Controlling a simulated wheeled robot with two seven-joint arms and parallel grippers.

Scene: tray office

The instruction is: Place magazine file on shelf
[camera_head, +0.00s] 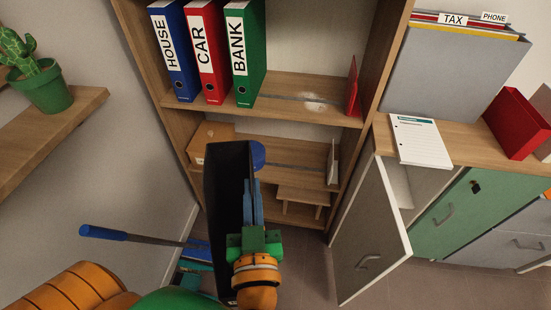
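A tall black magazine file (224,200) hangs upright in front of the wooden shelf (290,119). My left gripper (252,200), with a green body and blue fingers, is at the file's right side and appears shut on it. Where the fingertips touch the file is partly hidden. The upper board of the shelf holds a blue HOUSE binder (178,60), a red CAR binder (208,60) and a green BANK binder (246,60) at its left. A thin red item (353,88) stands at the right end of that board. My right gripper is not in view.
Free room lies between the BANK binder and the red item. The lower board holds a cardboard box (210,138) and a blue round item (258,154). An open cabinet door (368,240) juts out at right. A cactus pot (42,90) stands on the left ledge.

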